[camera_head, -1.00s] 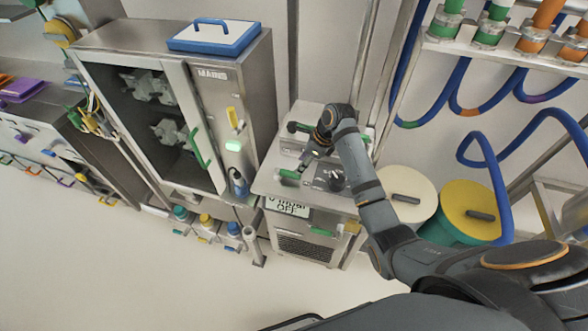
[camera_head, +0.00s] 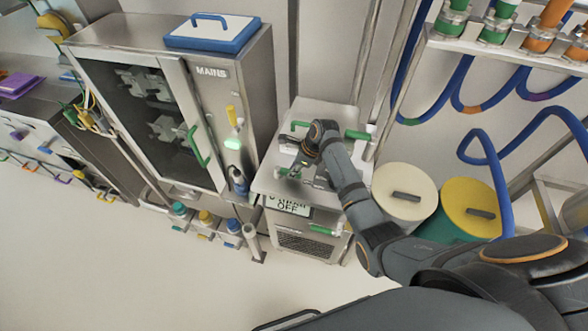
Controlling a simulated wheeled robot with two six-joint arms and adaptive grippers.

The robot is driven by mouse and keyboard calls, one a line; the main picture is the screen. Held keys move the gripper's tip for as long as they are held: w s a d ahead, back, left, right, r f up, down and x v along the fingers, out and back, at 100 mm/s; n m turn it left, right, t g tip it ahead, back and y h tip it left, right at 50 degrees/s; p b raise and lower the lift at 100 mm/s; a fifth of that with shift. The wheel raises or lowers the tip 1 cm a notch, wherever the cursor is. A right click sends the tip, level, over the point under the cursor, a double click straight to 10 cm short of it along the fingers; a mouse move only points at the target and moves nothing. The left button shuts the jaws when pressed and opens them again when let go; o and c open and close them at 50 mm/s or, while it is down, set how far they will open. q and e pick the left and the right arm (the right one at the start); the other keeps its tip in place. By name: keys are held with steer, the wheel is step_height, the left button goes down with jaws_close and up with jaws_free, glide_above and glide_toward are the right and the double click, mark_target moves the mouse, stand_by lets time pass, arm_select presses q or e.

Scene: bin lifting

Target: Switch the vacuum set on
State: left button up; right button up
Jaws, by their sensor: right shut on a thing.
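The vacuum set is a metal cabinet (camera_head: 318,247) in the middle, with a flat top and a front display (camera_head: 287,206) whose lower line reads OFF. My right gripper (camera_head: 294,172) is low over the left part of its top. It is shut on the small green-ended lever (camera_head: 282,171) there; the fingers are small and partly cover it. Another green handle (camera_head: 357,135) is at the back right of the top. My right arm hides part of the top's right side. My left gripper is not in view.
A white-lidded drum (camera_head: 393,180) and a yellow-lidded drum (camera_head: 462,196) stand on the right. The floor in front is clear.

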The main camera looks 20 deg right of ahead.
jaws_close()
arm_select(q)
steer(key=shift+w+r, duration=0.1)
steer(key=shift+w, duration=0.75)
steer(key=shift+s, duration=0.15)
